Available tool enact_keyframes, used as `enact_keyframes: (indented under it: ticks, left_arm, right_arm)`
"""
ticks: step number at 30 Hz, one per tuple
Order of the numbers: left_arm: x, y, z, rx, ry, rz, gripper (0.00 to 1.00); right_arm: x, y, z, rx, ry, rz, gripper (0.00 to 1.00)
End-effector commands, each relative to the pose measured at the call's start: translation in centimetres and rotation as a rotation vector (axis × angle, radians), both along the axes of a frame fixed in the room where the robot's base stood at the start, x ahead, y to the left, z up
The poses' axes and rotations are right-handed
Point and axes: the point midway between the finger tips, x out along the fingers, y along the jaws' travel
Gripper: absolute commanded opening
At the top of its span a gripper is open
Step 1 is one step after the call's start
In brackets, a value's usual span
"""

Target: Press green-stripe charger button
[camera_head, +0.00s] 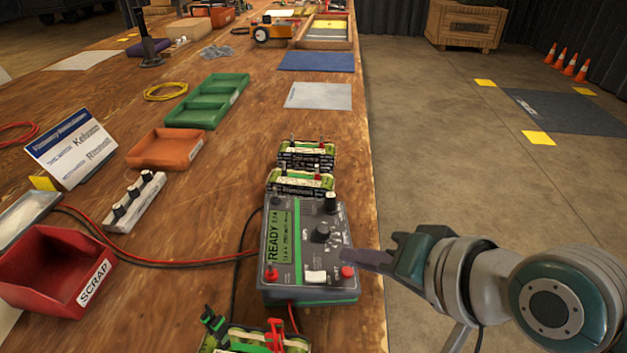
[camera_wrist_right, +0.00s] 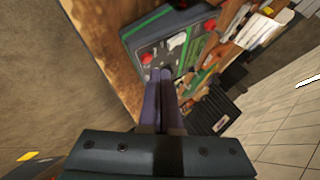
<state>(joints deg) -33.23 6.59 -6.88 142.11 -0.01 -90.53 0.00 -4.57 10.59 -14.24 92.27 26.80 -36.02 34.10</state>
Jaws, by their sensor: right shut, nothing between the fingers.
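The grey charger (camera_head: 281,208) sits at the bench's right edge with a green stripe beside its lit READY display (camera_head: 288,235). In the wrist view the shut fingers (camera_wrist_right: 160,76) point at the charger (camera_wrist_right: 150,25), close to a red knob (camera_wrist_right: 147,58); the white button (camera_wrist_right: 178,40) is beyond. Contact cannot be told. My left gripper is out of view.
Battery packs (camera_head: 302,181) stand behind the charger, and another pack (camera_head: 255,340) is in front. A red SCRAP bin (camera_head: 50,268), power strip (camera_head: 135,200), orange tray (camera_head: 165,150) and green tray (camera_head: 207,103) lie left. Cables cross the bench. Open floor lies right.

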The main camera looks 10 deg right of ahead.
Motion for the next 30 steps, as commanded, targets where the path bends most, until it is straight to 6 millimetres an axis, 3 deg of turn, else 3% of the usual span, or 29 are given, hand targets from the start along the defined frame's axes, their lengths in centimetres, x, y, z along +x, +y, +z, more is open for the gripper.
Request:
enact_keyframes:
  ticks: [30]
  left_arm:
    - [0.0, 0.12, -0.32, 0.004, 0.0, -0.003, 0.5]
  right_arm:
    - [0.03, 0.17, -0.84, 0.0, 0.0, 0.0, 0.0]
